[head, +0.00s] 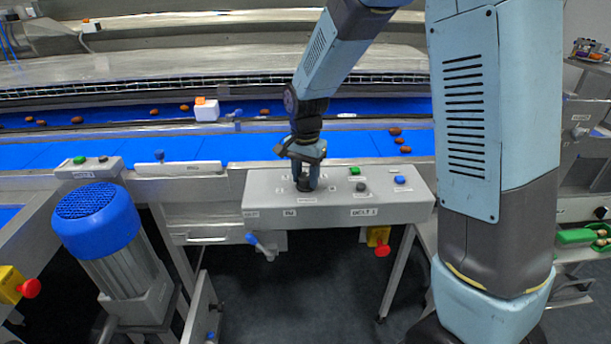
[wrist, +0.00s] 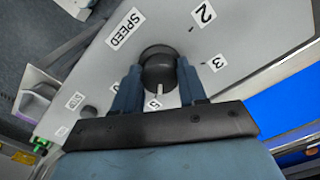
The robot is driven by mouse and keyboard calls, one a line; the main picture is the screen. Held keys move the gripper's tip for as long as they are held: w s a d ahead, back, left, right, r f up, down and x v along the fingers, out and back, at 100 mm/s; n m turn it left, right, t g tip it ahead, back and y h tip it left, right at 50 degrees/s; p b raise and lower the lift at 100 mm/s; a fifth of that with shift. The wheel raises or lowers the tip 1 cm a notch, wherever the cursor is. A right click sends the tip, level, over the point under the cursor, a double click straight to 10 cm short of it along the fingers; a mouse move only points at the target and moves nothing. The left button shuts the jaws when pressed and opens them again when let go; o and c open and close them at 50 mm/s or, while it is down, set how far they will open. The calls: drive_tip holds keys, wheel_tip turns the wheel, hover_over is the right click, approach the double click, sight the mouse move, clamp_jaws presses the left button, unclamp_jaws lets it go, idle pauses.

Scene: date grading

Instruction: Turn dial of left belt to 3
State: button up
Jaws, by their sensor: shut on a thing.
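The speed dial (wrist: 158,68) is a round black knob with a white pointer mark, on a grey control box (head: 262,212) labelled BELT 1. My gripper (wrist: 155,85) is shut on the dial, one blue finger on each side. In the head view my gripper (head: 305,180) reaches down onto the box's left part and mostly hides the dial. In the wrist view the pointer faces the picture's bottom, toward the gripper body.
The box top also carries a green button (head: 354,171), a blue button (head: 399,180) and a black knob (head: 361,187). A red emergency button (head: 382,250) is below. Blue belts (head: 250,146) with dates run behind. A blue-capped motor (head: 95,217) stands left.

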sight(306, 176)
drive_tip(key=n, duration=0.9)
drive_tip(key=shift+n, duration=0.4)
drive_tip(key=n, duration=0.4)
drive_tip(key=shift+d, duration=0.1)
drive_tip(key=shift+w+n, duration=0.1)
drive_tip(key=shift+n, duration=2.1)
drive_tip(key=o, duration=1.1)
drive_tip(key=shift+c, duration=0.2)
drive_tip(key=shift+r, duration=0.1)
wheel_tip(306, 176, up, 14)
drive_tip(key=shift+f, duration=0.25)
